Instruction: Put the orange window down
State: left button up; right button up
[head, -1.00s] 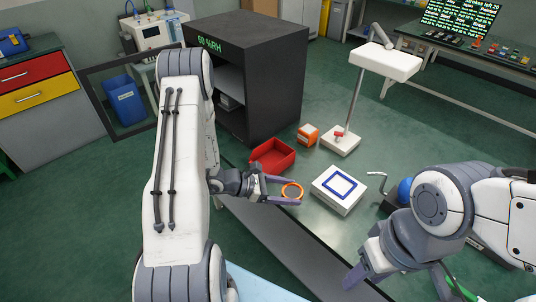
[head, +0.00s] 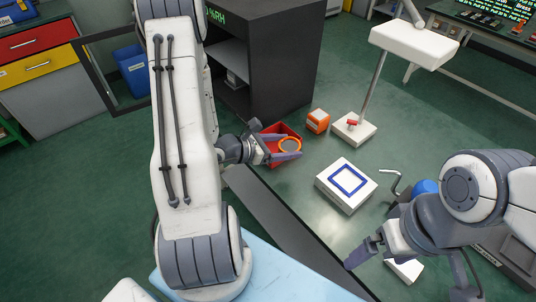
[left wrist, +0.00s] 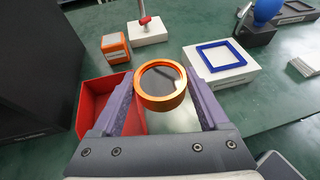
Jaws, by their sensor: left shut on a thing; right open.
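The orange window (head: 290,144) is a round orange ring with a clear, greyish pane. It also shows in the left wrist view (left wrist: 160,102). My left gripper (head: 297,147) is shut on it, one finger on each side, and holds it above the bench beside the red tray (head: 270,131). In the left wrist view the tray (left wrist: 91,100) lies left of the window, partly hidden by a finger. My right gripper (head: 359,254) is open and empty near the bench's front edge.
A white box with a blue square outline (head: 346,185) lies right of the window. An orange block (head: 317,121) and a white stand with a red knob (head: 354,129) are behind. A black cabinet (head: 270,60) stands back left. Bare bench lies between tray and white box.

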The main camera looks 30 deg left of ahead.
pick_arm(q)
jog(key=shift+w+a+f, duration=0.1)
jog(key=shift+a+f, duration=0.2)
jog(key=shift+a, duration=0.05)
jog(key=w+a+f, duration=0.1)
jog(key=a, duration=0.1)
jog(key=w+a+f+p, duration=0.1)
jog(key=a+f, duration=0.1)
jog(key=a, duration=0.1)
jog(key=w+a+f, duration=0.1)
jog(key=a+f, duration=0.1)
jog(key=a, duration=0.1)
jog(key=shift+w, duration=0.2)
notch_tip(320, 180, down, 4)
jog(key=shift+f+p, duration=0.1)
jog(key=shift+p, duration=0.25)
pick_arm(e)
jog(key=shift+a+r, duration=0.1)
jog(key=shift+r, duration=0.3)
jog(key=shift+f, duration=0.1)
